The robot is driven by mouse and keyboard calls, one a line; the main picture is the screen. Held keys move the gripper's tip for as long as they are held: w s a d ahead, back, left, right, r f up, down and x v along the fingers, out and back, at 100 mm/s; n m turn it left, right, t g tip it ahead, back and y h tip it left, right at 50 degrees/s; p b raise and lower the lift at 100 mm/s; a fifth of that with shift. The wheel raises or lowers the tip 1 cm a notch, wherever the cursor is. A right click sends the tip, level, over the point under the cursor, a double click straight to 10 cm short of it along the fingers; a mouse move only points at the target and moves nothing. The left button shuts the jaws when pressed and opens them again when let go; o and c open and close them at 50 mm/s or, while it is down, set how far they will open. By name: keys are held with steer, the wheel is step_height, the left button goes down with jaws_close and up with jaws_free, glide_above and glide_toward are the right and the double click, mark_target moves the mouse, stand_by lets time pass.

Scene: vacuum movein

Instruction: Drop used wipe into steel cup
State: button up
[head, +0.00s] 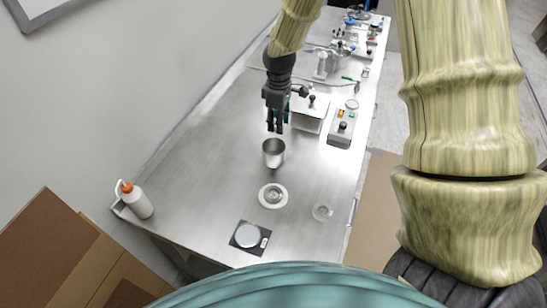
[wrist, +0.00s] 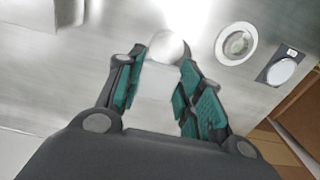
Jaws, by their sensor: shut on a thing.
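The steel cup (head: 273,157) stands upright on the steel table, its open mouth facing up. My gripper (head: 276,128) points down just above and behind the cup's rim in the head view. In the wrist view its teal-padded fingers (wrist: 156,98) are shut on a pale, thin thing that looks like the used wipe (wrist: 158,92). The round cup (wrist: 168,46) shows just beyond the fingertips, partly hidden by the fingers and the wipe. The wipe cannot be made out in the head view.
A white-ringed round fixture (head: 273,196), a dark square plate with a pale disc (head: 248,236) and a small clear dish (head: 322,211) lie nearer. A white box (head: 309,114) and control box (head: 341,127) stand right of my gripper.

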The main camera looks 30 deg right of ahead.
steer(key=shift+f+b, duration=0.75)
steer(key=shift+f, duration=0.5)
steer(key=o, duration=1)
steer(key=shift+r, duration=0.15)
step_height(320, 180, up, 12)
steer(key=shift+f, duration=0.2)
